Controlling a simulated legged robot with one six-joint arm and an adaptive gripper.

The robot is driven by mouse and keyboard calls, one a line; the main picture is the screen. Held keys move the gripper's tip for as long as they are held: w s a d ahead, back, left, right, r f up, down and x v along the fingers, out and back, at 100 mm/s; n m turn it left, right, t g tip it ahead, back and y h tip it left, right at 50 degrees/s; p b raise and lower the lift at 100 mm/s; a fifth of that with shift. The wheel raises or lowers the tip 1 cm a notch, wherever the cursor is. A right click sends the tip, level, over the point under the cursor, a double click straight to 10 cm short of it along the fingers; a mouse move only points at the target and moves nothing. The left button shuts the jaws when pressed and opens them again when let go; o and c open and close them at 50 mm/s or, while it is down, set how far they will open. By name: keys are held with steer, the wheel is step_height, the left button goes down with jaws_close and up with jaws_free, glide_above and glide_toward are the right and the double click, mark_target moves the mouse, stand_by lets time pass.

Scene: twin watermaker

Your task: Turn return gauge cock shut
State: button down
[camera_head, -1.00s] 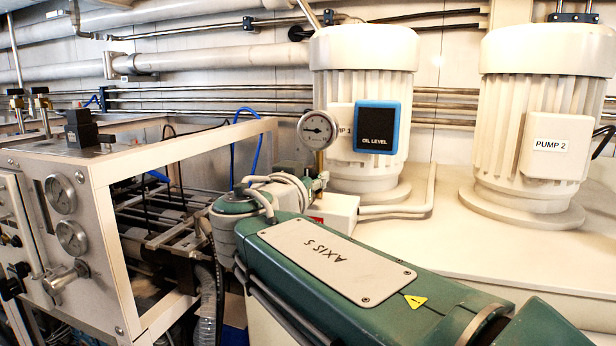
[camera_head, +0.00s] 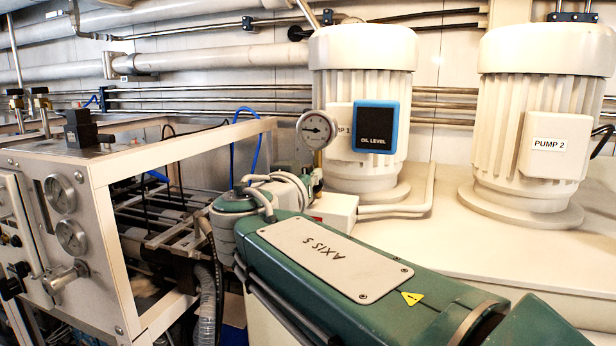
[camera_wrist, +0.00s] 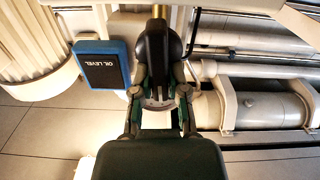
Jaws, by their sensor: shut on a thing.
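The wrist view is upside down. Part of the gauge's rim (camera_wrist: 158,103) shows behind the finger linkages.
The blue-framed oil level panel (camera_head: 377,127) is close beside the gauge, on the pump 1 motor (camera_head: 362,55). The pump 2 motor (camera_head: 546,95) stands to the right. A metal frame cabinet (camera_head: 105,240) with gauges is at left. Pipes (camera_head: 215,57) run along the wall.

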steer(key=n, duration=0.4)
steer(key=shift+w+a+f, duration=0.1)
steer(key=shift+a, duration=0.25)
steer(key=n, duration=0.4)
steer(key=shift+w+a+f+n, duration=0.1)
steer(key=shift+a+f+n, duration=0.15)
steer(key=shift+n, duration=0.15)
steer(key=n, duration=0.4)
steer(key=shift+a+f, duration=0.2)
steer(key=shift+f, duration=0.1)
steer(key=shift+w+f+n, duration=0.1)
steer(key=shift+f+n, duration=0.1)
steer(key=shift+n, duration=0.85)
steer(key=shift+f+n, duration=0.15)
steer(key=shift+n, duration=0.9)
steer(key=c, duration=0.6)
jaws_free()
steer(key=shift+f, duration=0.1)
steer(key=shift+c, duration=0.2)
steer(key=shift+a, duration=0.2)
